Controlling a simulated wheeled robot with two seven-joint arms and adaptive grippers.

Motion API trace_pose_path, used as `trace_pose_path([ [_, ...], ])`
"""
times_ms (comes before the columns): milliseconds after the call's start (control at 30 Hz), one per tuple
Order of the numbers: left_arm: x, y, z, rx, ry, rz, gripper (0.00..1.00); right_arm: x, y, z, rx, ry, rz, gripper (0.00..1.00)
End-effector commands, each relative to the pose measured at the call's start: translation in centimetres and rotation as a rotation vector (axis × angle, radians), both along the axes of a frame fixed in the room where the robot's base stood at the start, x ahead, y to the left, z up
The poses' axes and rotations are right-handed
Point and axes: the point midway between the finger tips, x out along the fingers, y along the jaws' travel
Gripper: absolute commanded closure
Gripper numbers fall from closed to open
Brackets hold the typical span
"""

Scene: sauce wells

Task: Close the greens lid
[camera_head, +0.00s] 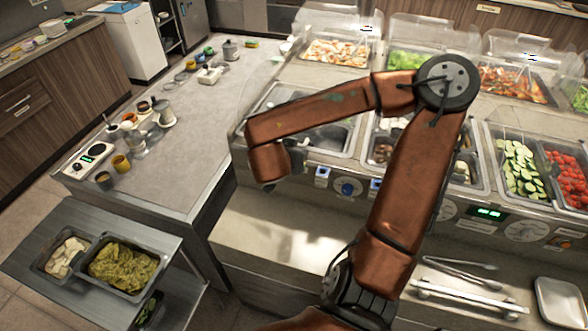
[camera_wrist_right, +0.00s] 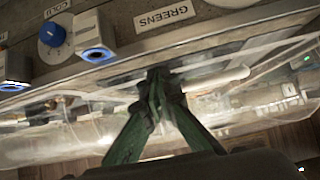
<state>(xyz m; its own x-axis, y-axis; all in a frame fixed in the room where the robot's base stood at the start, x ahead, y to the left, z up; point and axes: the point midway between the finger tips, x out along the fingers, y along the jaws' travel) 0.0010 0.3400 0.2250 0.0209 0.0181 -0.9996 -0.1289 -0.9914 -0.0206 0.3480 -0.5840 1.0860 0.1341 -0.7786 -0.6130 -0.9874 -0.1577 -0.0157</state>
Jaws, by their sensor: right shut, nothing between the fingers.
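In the right wrist view a GREENS label (camera_wrist_right: 163,15) sits on a steel panel. Below it is a clear, see-through cover (camera_wrist_right: 60,152) with a pale rounded bar (camera_wrist_right: 215,80); I cannot tell where its edges lie. My right gripper (camera_wrist_right: 157,76) is shut and empty, its green fingertips together in front of the clear surface, beside the bar's left end. I cannot tell whether they touch. Leafy greens (camera_head: 412,61) show in a back-row well below a raised clear lid (camera_head: 420,29). My left gripper is not in view.
Wells of cucumber slices (camera_head: 519,167) and tomatoes (camera_head: 568,178) stand at the right. The front panel has a blue knob (camera_head: 348,187), also in the wrist view (camera_wrist_right: 52,34). Several small cups and jars stand on the grey counter (camera_head: 205,125). Tongs (camera_head: 460,276) lie in front.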

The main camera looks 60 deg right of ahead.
Motion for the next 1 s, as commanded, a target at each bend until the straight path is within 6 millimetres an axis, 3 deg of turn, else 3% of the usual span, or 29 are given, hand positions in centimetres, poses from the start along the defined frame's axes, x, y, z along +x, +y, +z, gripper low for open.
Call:
trace_pose_path([
  [67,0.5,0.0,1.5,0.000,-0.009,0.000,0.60,-0.1,-0.2,1.8,0.003,0.000,-0.001,1.00],
  [133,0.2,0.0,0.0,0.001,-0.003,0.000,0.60,-0.1,1.4,-0.1,0.006,0.007,0.004,1.00],
  [500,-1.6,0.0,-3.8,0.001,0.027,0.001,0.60,-1.0,6.5,-2.6,0.005,0.008,0.002,1.00],
  [733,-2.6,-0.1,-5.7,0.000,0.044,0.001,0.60,-1.4,8.3,-3.0,0.001,0.006,-0.001,1.00],
  [1000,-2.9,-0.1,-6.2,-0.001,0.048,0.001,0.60,-1.7,9.0,-2.9,0.003,0.003,0.000,1.00],
])
